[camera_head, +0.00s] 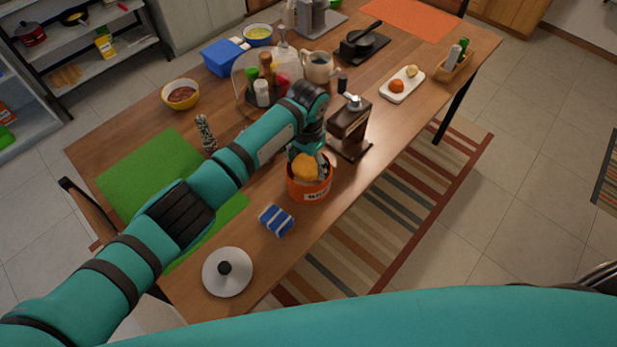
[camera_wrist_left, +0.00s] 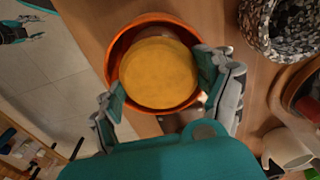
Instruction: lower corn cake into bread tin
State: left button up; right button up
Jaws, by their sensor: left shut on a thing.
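The corn cake (camera_head: 306,168) is a round yellow cake at the mouth of the orange bread tin (camera_head: 310,192) on the wooden table. In the left wrist view the cake (camera_wrist_left: 159,72) lies within the outline of the tin's orange rim (camera_wrist_left: 118,45). My left gripper (camera_wrist_left: 162,90) is shut on the cake, with a finger on each side of it. In the head view it (camera_head: 307,155) points down over the tin, and its fingers are partly hidden. How deep the cake sits in the tin is hard to tell. My right gripper is not in view.
A white lid with a black knob (camera_head: 228,270) lies near the front edge. A green mat (camera_head: 150,170) covers the table's left part.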

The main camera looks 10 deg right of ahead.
pick_arm(q)
jog(key=shift+o, duration=0.4)
jog(key=shift+s+a+f, duration=0.1)
jog(key=shift+s+f, duration=0.15)
jog(key=shift+f, duration=0.35)
jog(key=shift+s+f, duration=0.2)
jog(key=shift+f, duration=0.4)
jog(key=o, duration=1.5)
jog(key=r, duration=1.3)
jog(key=shift+w+r, duration=0.15)
jog(key=shift+w, duration=0.2)
